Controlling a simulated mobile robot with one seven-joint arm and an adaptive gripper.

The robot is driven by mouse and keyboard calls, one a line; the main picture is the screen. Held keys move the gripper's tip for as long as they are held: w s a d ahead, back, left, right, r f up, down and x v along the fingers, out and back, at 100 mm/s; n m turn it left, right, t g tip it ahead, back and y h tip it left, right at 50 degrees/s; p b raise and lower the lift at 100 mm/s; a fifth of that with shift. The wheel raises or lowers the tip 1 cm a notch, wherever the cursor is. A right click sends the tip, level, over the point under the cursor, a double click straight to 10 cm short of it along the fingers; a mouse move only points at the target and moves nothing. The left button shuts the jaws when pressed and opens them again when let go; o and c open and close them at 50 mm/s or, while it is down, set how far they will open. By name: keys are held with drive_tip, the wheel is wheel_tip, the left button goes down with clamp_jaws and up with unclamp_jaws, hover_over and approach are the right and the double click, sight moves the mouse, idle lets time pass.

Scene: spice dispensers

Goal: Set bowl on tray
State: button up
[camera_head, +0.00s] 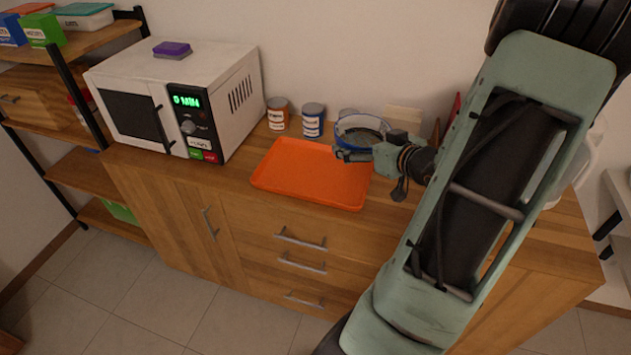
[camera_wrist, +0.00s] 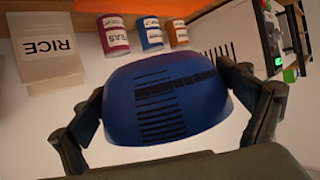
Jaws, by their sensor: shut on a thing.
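A blue bowl (camera_head: 362,128) is at the back of the counter, above and behind the right end of the orange tray (camera_head: 312,175) in the head view. My gripper (camera_head: 372,150) is shut on the bowl. In the wrist view the blue bowl (camera_wrist: 165,97) fills the space between the two fingers of my gripper (camera_wrist: 165,105), one at each side. The bowl shows dark stripe marks on its outside. The tray's surface is bare. I cannot tell how high the bowl is held.
A white microwave (camera_head: 180,100) stands left of the tray with a purple sponge-like item (camera_head: 172,49) on top. An orange can (camera_head: 277,113) and a blue can (camera_head: 313,120) stand behind the tray. A box labelled RICE (camera_wrist: 48,62) shows in the wrist view.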

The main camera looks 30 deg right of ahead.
drive_tip(key=s+d+f+b, duration=0.1)
drive_tip(key=s+f, duration=0.3)
drive_tip(key=s, duration=0.1)
drive_tip(key=b, duration=0.2)
hover_over(342, 179)
drive_tip(key=f, duration=0.9)
drive_tip(key=shift+s+f, duration=0.1)
drive_tip(key=shift+s, duration=0.2)
drive_tip(key=shift+w+f, duration=0.25)
drive_tip(key=shift+f, duration=1.6)
drive_tip(key=shift+f, duration=0.1)
drive_tip(key=shift+f, duration=0.15)
drive_tip(key=o, duration=1.2)
